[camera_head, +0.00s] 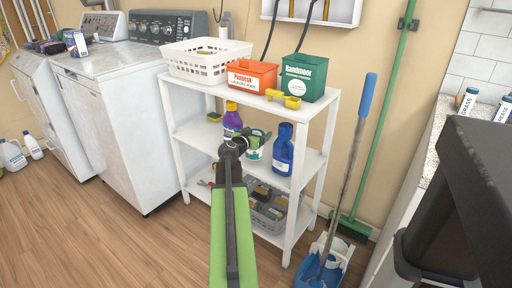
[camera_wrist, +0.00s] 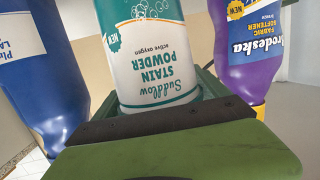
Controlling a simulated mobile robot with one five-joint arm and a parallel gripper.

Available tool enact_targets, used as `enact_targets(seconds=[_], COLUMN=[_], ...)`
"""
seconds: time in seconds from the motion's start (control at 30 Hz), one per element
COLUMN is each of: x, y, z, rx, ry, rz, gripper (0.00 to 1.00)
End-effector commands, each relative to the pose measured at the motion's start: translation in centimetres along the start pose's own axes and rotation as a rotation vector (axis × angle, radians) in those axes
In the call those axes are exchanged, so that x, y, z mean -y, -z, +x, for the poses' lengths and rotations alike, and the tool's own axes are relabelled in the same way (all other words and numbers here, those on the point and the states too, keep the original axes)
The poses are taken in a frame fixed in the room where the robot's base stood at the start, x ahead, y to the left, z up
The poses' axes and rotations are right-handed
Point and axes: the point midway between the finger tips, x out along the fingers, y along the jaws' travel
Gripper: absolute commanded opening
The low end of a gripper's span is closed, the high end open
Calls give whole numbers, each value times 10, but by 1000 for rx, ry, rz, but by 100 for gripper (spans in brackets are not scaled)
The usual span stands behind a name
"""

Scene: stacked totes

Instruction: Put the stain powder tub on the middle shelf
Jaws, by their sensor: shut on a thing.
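The stain powder tub (camera_head: 254,153), white with teal bands, is at the middle shelf (camera_head: 306,164) of a white rack, between a purple softener bottle (camera_head: 232,118) and a blue bottle (camera_head: 284,152). My gripper (camera_head: 241,141) is shut on the tub, and my green arm partly hides that area. In the wrist view the tub (camera_wrist: 155,55) shows upside down, close against my gripper (camera_wrist: 168,112). The purple bottle (camera_wrist: 250,50) is on its right and the blue bottle (camera_wrist: 42,75) on its left. I cannot tell whether the tub's base touches the shelf.
The top shelf holds a white basket (camera_head: 207,66), an orange pods box (camera_head: 252,77), a green box (camera_head: 303,77) and a yellow scoop (camera_head: 284,99). A grey bin (camera_head: 270,223) of items sits below. A blue-handled mop (camera_head: 349,155) stands right of the rack. Floor space lies left.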

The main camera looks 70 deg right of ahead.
Motion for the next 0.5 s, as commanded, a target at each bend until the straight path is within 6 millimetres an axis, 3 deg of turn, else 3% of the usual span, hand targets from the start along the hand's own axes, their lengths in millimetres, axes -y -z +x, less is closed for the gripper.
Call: enact_targets(seconds=[0.27,0.5], x=[1,2], y=[-37,-34], z=[7,6], rx=[0,0], ry=[1,2], rz=[-1,-1], gripper=[18,18])
